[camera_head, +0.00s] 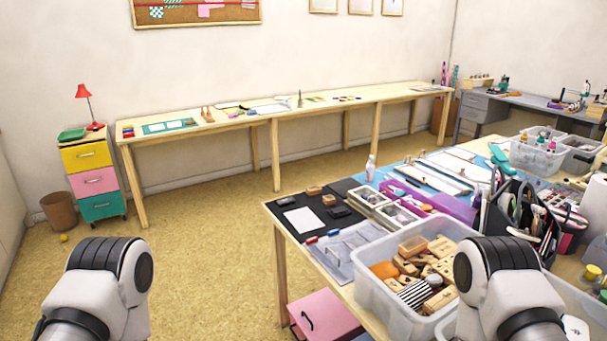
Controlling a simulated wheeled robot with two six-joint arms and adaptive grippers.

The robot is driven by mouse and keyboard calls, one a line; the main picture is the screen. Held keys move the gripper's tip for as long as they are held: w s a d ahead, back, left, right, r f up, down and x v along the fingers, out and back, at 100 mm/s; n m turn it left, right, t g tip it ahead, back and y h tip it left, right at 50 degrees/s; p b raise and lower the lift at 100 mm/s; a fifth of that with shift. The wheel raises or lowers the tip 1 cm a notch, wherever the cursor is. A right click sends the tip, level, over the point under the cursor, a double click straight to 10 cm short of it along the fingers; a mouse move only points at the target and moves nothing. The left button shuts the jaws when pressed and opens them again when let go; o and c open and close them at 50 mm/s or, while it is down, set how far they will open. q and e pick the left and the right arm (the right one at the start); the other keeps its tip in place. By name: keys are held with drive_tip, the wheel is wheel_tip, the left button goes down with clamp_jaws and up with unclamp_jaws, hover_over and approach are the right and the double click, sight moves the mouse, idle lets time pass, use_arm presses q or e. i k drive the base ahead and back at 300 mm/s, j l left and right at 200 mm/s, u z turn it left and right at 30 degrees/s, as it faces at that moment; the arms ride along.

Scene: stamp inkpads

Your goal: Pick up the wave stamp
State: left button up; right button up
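Small wooden stamp blocks (314,190) lie on a black mat (279,210) on the near table, beside a white sheet (300,220) and a small dark pad (339,212). More wooden blocks (411,246) and a black-and-white striped block (414,293) fill a clear plastic bin (371,294) at the table's front. No wave picture is readable on any block, so I cannot tell which is the wave stamp. Only links of my two arms show, at the bottom left and bottom right; both grippers are out of view.
The near table holds a white bottle (370,168), a purple tray (455,207) and a black caddy (520,222). A pink box (323,315) stands beneath. A long wooden table (225,124) runs along the wall. The floor (205,220) between the tables is clear.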

sight(312, 191)
drive_tip(key=i+j+z, duration=0.15)
drive_tip(key=i+j, duration=1.1)
drive_tip(key=i+j+z, duration=0.15)
drive_tip(key=i+j, duration=1.2)
